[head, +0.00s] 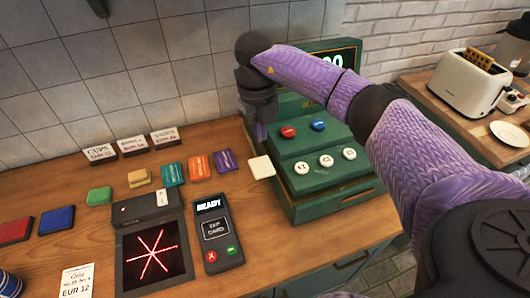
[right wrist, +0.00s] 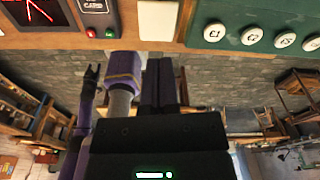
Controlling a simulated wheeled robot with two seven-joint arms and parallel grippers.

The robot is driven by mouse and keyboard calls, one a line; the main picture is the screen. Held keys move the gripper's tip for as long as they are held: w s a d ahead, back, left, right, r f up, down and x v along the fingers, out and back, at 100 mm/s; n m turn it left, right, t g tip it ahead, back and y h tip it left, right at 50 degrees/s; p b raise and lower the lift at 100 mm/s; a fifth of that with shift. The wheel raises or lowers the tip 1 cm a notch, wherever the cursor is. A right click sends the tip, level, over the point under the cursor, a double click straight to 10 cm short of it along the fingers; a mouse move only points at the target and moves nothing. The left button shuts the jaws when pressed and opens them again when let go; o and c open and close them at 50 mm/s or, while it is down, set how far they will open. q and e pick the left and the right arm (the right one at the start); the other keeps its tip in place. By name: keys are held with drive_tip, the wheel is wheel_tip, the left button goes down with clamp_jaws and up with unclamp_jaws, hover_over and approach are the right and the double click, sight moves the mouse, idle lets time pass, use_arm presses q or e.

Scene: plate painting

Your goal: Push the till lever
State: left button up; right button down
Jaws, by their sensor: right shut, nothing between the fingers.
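The green till (head: 325,185) stands on the wooden counter, with red and blue buttons above a row of white round keys. A cream square plate (head: 262,167) is at the till's left side; I cannot tell if it is the lever's end. It also shows in the right wrist view (right wrist: 160,20). No other lever shape shows; my arm hides part of the till. My right gripper (head: 261,138) points down just above and behind the plate. In the right wrist view its dark fingers (right wrist: 168,62) are together and empty, just short of the plate.
A card reader (head: 217,232) and a black scanner panel (head: 155,252) lie left of the till. Coloured blocks and price cards stand further left. A toaster (head: 470,80) is on the right counter. A tiled wall is close behind.

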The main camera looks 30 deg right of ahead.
sight(262, 166)
drive_tip(key=shift+a, duration=0.25)
drive_tip(key=f+b, duration=0.1)
drive_tip(key=f, duration=0.1)
drive_tip(key=f+b, duration=0.4)
drive_tip(key=shift+s+f, duration=0.3)
drive_tip(key=shift+f, duration=0.05)
use_arm(q)
drive_tip(key=f, duration=0.2)
drive_tip(key=a+f, duration=0.1)
drive_tip(key=f, duration=0.2)
drive_tip(key=shift+s+f, duration=0.1)
drive_tip(key=shift+f, duration=0.2)
use_arm(e)
drive_tip(key=shift+f, duration=0.15)
